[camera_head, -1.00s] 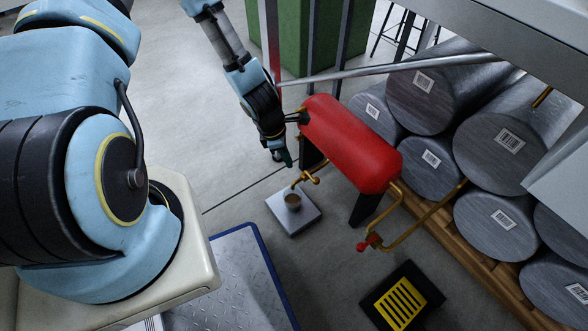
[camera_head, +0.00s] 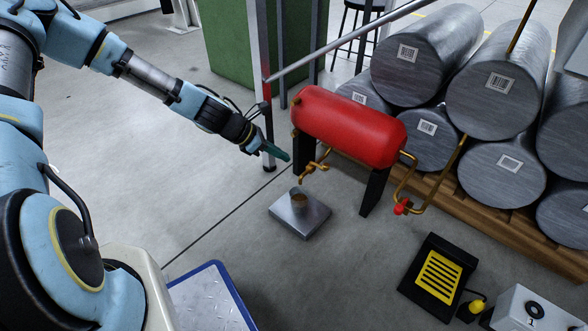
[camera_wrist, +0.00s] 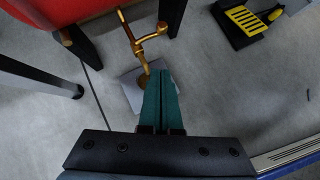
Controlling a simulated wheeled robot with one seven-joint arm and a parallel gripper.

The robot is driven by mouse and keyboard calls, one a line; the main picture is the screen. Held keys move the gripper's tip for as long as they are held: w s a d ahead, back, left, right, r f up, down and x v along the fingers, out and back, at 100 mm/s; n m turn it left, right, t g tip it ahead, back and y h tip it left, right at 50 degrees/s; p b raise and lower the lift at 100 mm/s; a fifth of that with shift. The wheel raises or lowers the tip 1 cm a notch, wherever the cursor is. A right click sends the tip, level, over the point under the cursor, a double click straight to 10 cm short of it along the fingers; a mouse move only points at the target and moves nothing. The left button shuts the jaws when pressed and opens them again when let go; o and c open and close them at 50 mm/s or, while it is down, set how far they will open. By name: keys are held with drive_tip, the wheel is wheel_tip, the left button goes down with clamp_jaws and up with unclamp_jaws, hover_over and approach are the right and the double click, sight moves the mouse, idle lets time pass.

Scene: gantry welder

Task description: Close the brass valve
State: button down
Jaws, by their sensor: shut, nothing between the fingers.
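The brass valve (camera_head: 314,170) is a small tap on a short brass pipe at the lower left end of the red tank (camera_head: 350,126). In the wrist view the brass valve (camera_wrist: 145,42) sits just beyond my fingertips, above centre. My gripper (camera_head: 284,156) has green fingers, pressed together and empty, left of the valve and apart from it in the head view. In the wrist view my gripper (camera_wrist: 164,75) covers part of the plate below the valve. A second valve with a red handle (camera_head: 402,207) hangs on the brass pipe at the tank's right end.
A metal plate with a cup (camera_head: 300,214) stands on the floor under the valve. The tank has black legs (camera_head: 374,191). Large metal cylinders (camera_head: 497,89) lie stacked behind. A black and yellow pedal (camera_head: 438,275) is at lower right. Floor left of the tank is clear.

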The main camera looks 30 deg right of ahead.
sight(323, 166)
drive_tip(key=d+r+b+x, duration=0.2)
drive_tip(key=b+x, duration=0.3)
drive_tip(key=x, duration=0.7)
drive_tip(key=shift+s, duration=0.25)
drive_tip(key=shift+f, duration=0.15)
drive_tip(key=shift+s+d+n+p, duration=0.2)
drive_tip(key=shift+d+n+p, duration=0.1)
drive_tip(key=shift+d+p, duration=0.15)
drive_tip(key=shift+d+n+t, duration=0.25)
drive_tip(key=shift+n+t, duration=0.05)
drive_tip(key=shift+t, duration=0.2)
drive_tip(key=shift+d, duration=0.1)
